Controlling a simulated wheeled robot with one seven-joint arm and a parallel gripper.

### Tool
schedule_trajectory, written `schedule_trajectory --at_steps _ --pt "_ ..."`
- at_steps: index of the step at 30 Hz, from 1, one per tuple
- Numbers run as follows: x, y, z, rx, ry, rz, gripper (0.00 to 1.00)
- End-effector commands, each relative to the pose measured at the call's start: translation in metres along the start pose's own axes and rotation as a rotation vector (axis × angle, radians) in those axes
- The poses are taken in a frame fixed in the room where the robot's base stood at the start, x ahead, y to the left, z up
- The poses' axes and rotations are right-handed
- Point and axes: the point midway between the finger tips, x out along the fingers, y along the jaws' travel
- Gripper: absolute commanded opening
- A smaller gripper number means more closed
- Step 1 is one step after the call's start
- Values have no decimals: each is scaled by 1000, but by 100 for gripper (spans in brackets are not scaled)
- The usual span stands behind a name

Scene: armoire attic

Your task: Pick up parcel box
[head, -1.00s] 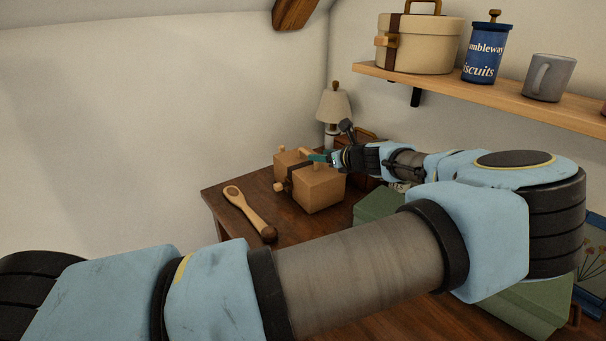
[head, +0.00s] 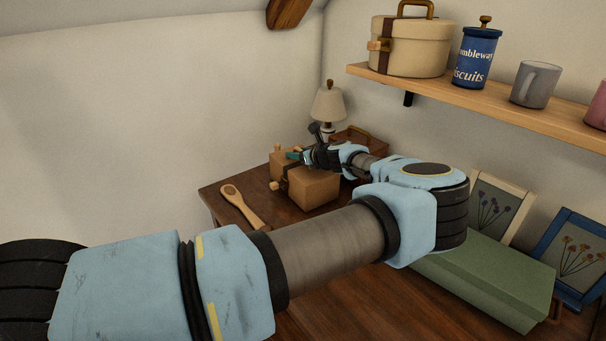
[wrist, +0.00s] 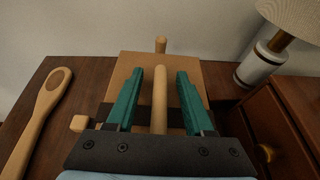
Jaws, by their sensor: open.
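The parcel box (head: 314,190) is a tan-brown box with a dark band and light wooden pegs, standing on the dark wooden table. In the wrist view the parcel box (wrist: 191,68) lies under my gripper (wrist: 160,73). My gripper is open, with its two teal fingers apart on either side of a light wooden bar (wrist: 160,100) on top of the box. Whether the fingers touch the box cannot be told. In the head view my gripper (head: 294,156) is over the box's top, and my wrist hides part of the box.
A wooden spoon (head: 243,207) lies left of the box. A lamp (head: 328,104) and a wooden drawer chest (wrist: 291,112) stand behind and right. A green box (head: 487,275) and framed pictures (head: 497,205) are at right, below a shelf (head: 480,105) holding a case, tin and mugs.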

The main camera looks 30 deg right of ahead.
Motion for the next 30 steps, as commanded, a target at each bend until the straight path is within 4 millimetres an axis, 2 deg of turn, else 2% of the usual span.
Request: schedule_trajectory --at_steps 3,17,30 --pt "0 0 0 0 0 0 52" --pt "0 0 0 1 0 0 1" --pt "0 0 0 1 0 0 0"
